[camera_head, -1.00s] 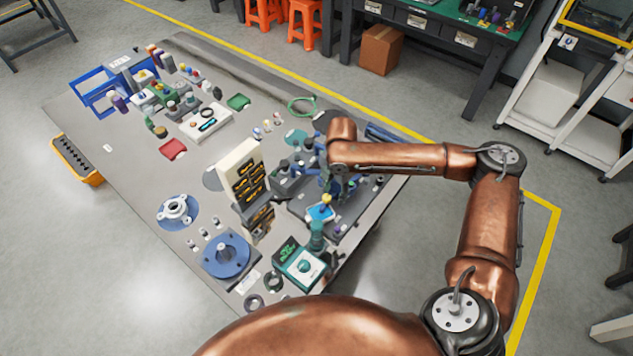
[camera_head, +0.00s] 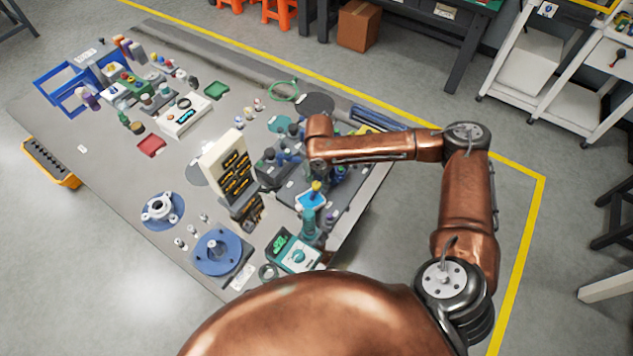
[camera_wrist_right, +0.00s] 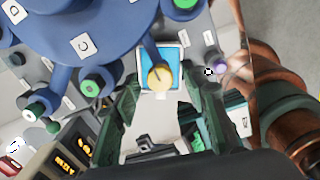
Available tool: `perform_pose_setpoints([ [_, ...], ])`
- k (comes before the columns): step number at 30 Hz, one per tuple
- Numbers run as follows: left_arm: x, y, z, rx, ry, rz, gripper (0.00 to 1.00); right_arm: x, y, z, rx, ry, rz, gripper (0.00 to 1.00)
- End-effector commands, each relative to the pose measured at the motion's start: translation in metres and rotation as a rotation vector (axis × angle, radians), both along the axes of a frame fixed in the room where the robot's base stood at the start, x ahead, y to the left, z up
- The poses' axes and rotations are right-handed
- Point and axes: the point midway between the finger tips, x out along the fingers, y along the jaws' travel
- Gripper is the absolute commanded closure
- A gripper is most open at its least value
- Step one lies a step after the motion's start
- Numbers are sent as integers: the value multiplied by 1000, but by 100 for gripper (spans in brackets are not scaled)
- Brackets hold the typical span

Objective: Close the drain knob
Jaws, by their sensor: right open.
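My right gripper (camera_wrist_right: 160,84) is open in the right wrist view, with one dark green finger on each side. A yellow round knob (camera_wrist_right: 159,78) on a light blue square plate (camera_wrist_right: 145,58) shows between the fingers; no contact is visible. Valves with green knobs (camera_wrist_right: 91,87) and a purple-topped one (camera_wrist_right: 220,66) stand around it on blue piping. I cannot tell which knob is the drain knob. In the head view my right forearm reaches over the test rig, hiding part of it and most of the gripper. The yellow knob (camera_head: 316,186) stands near the rig's front. My left gripper is not in view.
A beige block with black and orange items (camera_head: 222,154) stands close left of the rig. A green-and-white meter (camera_head: 297,254) is in front. A grey table strip is bare at the far side.

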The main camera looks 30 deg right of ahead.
Motion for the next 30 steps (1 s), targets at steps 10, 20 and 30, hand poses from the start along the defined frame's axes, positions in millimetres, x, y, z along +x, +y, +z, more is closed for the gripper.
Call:
perform_pose_setpoints([
  [10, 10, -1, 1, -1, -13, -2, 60, 0, -1, 0, 0, 0, -2, 71],
  [20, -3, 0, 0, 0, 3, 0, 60, -1, -1, 0, 0, 0, -2, 94],
  [30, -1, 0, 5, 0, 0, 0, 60, -1, -1, 1, 0, 1, -19, 100],
])
